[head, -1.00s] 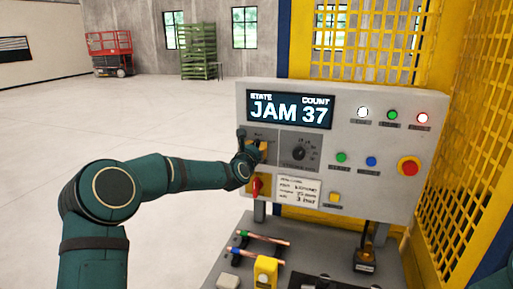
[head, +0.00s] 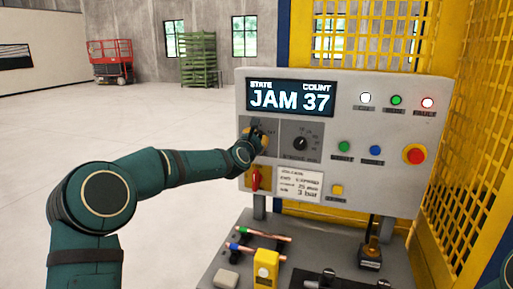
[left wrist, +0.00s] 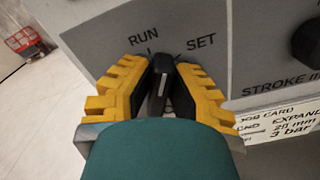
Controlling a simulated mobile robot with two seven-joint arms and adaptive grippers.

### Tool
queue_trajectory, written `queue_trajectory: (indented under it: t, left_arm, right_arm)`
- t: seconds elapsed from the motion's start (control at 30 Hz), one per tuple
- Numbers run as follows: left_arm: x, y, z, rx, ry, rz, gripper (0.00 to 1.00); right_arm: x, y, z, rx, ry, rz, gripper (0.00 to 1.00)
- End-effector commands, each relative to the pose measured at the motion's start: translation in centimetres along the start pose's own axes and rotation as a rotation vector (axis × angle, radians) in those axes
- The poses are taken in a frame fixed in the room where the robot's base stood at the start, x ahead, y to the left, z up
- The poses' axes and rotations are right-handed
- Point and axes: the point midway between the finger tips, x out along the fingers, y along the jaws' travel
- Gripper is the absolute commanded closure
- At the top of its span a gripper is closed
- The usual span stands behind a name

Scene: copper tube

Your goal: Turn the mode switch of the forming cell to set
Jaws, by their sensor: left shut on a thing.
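The mode switch (left wrist: 162,82) is a black knob with a pale line on the forming cell's grey panel (head: 400,190). RUN (left wrist: 143,36) is printed above it to the left and SET (left wrist: 201,41) above it to the right. In the left wrist view the pale line points nearly straight up, between the two words. My left gripper (head: 256,138) is at the panel's left side, its yellow fingers shut on the knob from both sides; it also shows in the left wrist view (left wrist: 160,90). In the head view it hides the knob.
The display (head: 290,97) reads JAM 37. A stroke dial (head: 300,143) sits right of the gripper, a red handle (head: 255,179) below it. A red emergency button (head: 414,154) is farther right. Copper tubes (head: 265,235) lie on the bench below.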

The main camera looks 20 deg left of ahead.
Motion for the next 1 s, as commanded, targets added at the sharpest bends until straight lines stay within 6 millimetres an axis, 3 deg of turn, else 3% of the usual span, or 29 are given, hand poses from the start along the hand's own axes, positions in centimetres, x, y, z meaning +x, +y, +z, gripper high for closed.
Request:
queue_trajectory:
  t: [0.1,0.5,1.0]
  left_arm:
    - [0.0,-0.1,-0.1,0.111,-0.004,0.004,1.00]
    - [0.0,-0.2,0.1,0.425,-0.003,0.003,1.00]
    - [0.0,-0.2,0.1,0.570,-0.002,0.004,1.00]
  right_arm:
    - [1.3,0.5,0.6,-0.003,-0.011,-0.002,1.00]
    - [3.1,1.1,1.5,-0.010,-0.031,-0.004,1.00]
    - [3.6,1.4,1.9,-0.012,-0.038,-0.005,1.00]
